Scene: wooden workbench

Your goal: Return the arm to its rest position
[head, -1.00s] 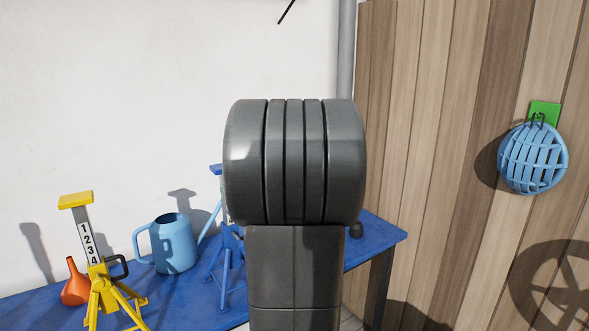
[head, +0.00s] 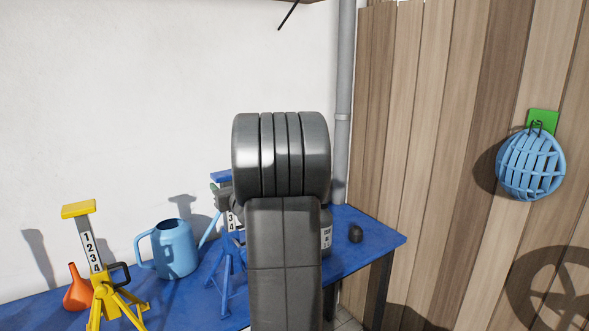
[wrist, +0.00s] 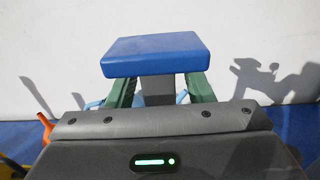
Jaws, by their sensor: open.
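My arm (head: 284,230) rises in the middle of the head view, bent at a grey rounded joint. My gripper (wrist: 159,88) shows in the wrist view as two green fingers, set apart. They stand on either side of the grey post of a blue jack stand, below its flat blue top (wrist: 155,54). The fingertips are hidden behind that top, and I cannot tell whether they touch the post. In the head view the blue jack stand (head: 226,285) stands on the blue bench (head: 365,250), partly hidden by my arm.
A light-blue watering can (head: 174,250), a yellow jack stand (head: 103,290) and an orange funnel (head: 77,292) stand left. A dark labelled object (head: 326,238) is partly behind my arm. A small black round thing (head: 355,233) lies right.

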